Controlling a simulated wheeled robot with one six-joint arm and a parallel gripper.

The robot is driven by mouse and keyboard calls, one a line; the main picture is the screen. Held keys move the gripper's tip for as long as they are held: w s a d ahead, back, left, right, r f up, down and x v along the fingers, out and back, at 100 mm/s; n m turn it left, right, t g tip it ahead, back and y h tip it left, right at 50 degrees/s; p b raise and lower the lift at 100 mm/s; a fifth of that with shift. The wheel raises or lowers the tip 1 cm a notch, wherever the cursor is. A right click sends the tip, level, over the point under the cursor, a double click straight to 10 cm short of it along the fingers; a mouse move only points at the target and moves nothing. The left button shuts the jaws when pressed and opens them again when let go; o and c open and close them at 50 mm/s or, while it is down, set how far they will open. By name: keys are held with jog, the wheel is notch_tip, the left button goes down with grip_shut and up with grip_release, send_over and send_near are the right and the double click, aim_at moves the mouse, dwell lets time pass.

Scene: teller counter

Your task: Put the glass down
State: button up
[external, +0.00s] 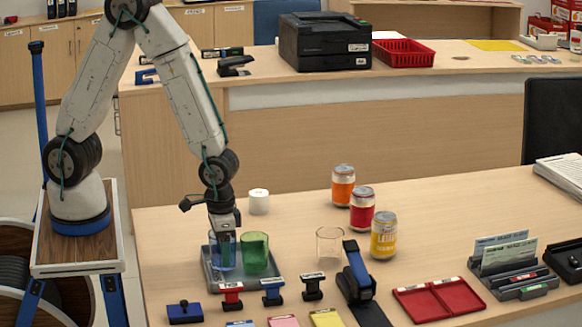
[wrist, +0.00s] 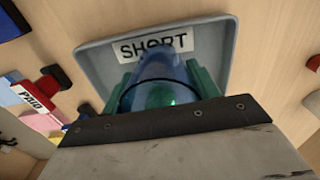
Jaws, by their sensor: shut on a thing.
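My gripper (external: 222,256) points down over the left part of a grey tray (external: 243,287) and is shut on a blue glass (external: 232,262). In the wrist view the blue glass (wrist: 160,72) is between the green fingers, in front of the tray (wrist: 222,50) with its SHORT label. I cannot tell whether the glass's base touches the tray. A green glass (external: 255,253) stands in the tray just right of my gripper. A clear glass (external: 329,246) stands on the counter further right, outside the tray.
Several stampers, including a red one (external: 231,294), stand close in front of the tray. Orange, red and yellow cans (external: 384,236) and a blue-black device (external: 357,275) are to the right. A red tray (external: 438,299) lies front right.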

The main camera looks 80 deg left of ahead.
jog(key=shift+f, duration=0.55)
jog(key=shift+f, duration=0.1)
jog(key=o, duration=1.1)
notch_tip(320, 180, up, 12)
jog(key=s+a+r, duration=0.4)
jog(key=a+r, duration=0.6)
jog(key=r, duration=0.1)
jog(key=shift+t, duration=0.6)
jog(key=s+a+r, duration=0.2)
jog(key=s, duration=0.2)
jog(key=s+a+r, duration=0.2)
jog(key=s+a, duration=0.1)
jog(key=s, duration=0.1)
jog(key=s+a+r, duration=0.2)
jog(key=s+a, duration=0.1)
jog(key=s, duration=0.2)
jog(key=shift+a+r, duration=0.1)
jog(key=shift+r, duration=0.25)
jog(key=shift+o, duration=0.3)
jog(key=shift+w, duration=0.1)
